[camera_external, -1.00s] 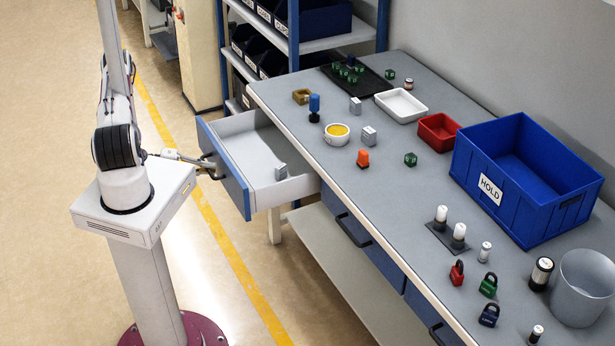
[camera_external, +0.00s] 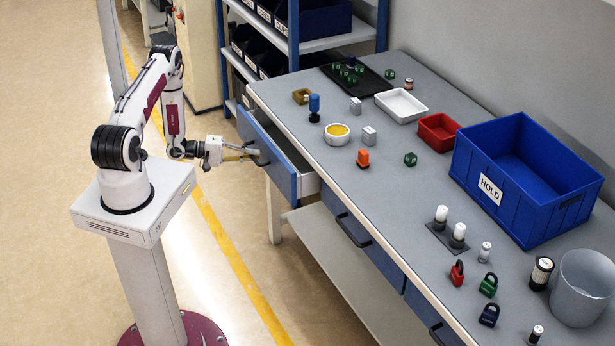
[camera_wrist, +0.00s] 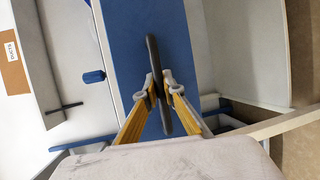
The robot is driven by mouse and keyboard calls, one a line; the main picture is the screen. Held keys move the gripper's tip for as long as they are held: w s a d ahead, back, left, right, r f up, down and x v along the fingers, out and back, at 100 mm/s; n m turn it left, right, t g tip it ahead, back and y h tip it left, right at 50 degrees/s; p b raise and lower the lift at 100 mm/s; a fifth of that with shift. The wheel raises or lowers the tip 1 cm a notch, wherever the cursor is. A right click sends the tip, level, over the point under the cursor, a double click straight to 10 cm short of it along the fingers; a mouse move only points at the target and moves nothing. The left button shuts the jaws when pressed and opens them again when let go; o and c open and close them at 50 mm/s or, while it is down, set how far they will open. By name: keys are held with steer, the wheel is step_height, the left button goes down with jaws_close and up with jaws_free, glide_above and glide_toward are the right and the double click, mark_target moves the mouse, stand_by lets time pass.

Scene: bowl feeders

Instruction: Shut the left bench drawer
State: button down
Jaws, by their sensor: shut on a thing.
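The left bench drawer (camera_external: 266,158) has a blue front and is partly open, standing out a short way from the bench. Its blue front also fills the middle of the wrist view (camera_wrist: 145,25). My gripper (camera_external: 254,154) is at the drawer front, with its fingers on the dark bar handle. In the wrist view, my gripper's two yellow-sided fingers (camera_wrist: 160,90) are shut on the handle (camera_wrist: 152,50), one on each side. Most of the drawer's inside is hidden by its front and the bench top.
The grey bench top (camera_external: 330,185) holds small parts, a white tray (camera_external: 401,105), a red tray (camera_external: 438,131) and a blue bin (camera_external: 525,180). A second closed drawer (camera_external: 362,245) lies to the right. A shelf rack (camera_external: 290,60) stands behind. The floor before the drawer is clear.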

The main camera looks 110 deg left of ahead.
mark_target(258, 144)
steer(key=w+a, duration=0.7)
steer(key=shift+w+a, duration=0.25)
steer(key=shift+r, duration=0.1)
steer(key=c, duration=2.4)
jaws_free()
steer(key=shift+s+d, duration=0.1)
steer(key=shift+s, duration=0.05)
steer(key=shift+v, duration=5.85)
